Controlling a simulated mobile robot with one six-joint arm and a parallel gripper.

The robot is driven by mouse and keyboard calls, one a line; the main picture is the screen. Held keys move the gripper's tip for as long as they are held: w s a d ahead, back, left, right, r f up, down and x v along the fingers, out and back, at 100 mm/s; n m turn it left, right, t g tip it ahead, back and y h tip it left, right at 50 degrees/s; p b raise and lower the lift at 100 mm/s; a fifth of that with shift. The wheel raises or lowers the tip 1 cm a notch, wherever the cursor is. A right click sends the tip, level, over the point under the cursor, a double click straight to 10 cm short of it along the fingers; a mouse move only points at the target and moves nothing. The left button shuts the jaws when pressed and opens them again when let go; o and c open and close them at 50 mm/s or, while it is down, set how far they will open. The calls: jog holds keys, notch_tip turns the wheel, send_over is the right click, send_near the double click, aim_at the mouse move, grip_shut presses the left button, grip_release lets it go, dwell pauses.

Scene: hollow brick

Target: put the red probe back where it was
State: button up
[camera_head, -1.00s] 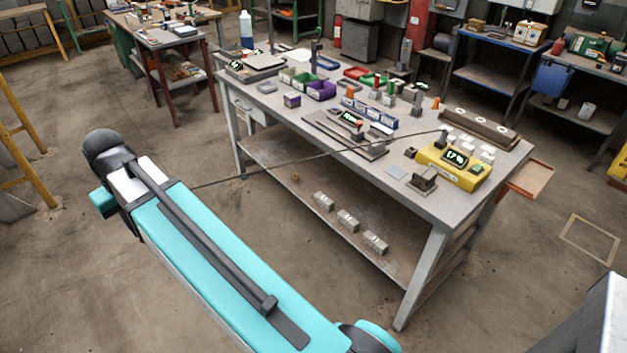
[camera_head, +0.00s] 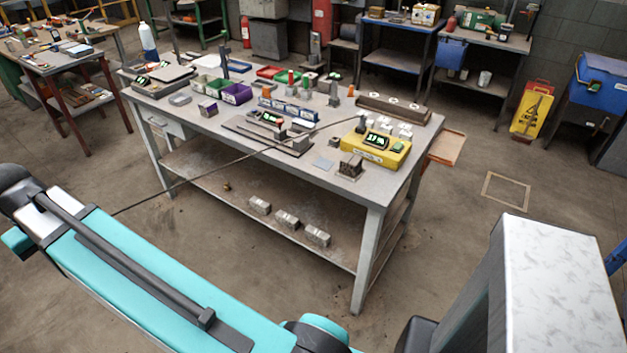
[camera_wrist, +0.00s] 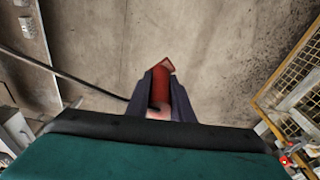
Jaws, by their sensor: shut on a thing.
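The red probe (camera_wrist: 161,88) is held between the dark fingers of my gripper (camera_wrist: 160,97) in the wrist view. Its red end sticks out past the fingertips, with bare floor behind it. A black cable runs from the left of that view to the probe's base. In the head view the cable (camera_head: 215,168) stretches from the yellow meter (camera_head: 372,150) across the workbench (camera_head: 217,122) and off its front edge towards my arm. The meter has a lit display, too small to read surely. My gripper and the probe do not show in the head view.
The bench top holds several small blocks, bins and a long brown bar (camera_head: 392,107). Grey bricks (camera_head: 287,220) lie on its lower shelf (camera_head: 240,195). A yellow mesh frame (camera_wrist: 290,75) stands at the right in the wrist view. Floor before the bench is clear.

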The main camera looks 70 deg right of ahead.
jog(key=s+d+f+m, duration=0.1)
jog(key=s+d+m, duration=0.4)
jog(key=d, duration=0.7)
jog(key=s+d+m+g+h, duration=0.1)
jog(key=s+d+m, duration=0.35)
jog(key=d, duration=0.85)
jog(key=s+d+f+m, duration=0.1)
jog(key=s+d+m, duration=0.4)
jog(key=d, duration=0.7)
jog(key=s+d+m, duration=0.4)
jog(key=s+d, duration=0.2)
jog(key=s, duration=0.4)
jog(key=s+d+f+m+g+b, duration=0.1)
jog(key=s+d+m, duration=0.4)
jog(key=s, duration=0.6)
jog(key=s+d+f+m+g, duration=0.1)
jog(key=s+d+m, duration=0.3)
jog(key=s+d, duration=0.4)
jog(key=s, duration=0.3)
jog(key=shift+d+m+b, duration=0.3)
jog(key=shift+m, duration=0.05)
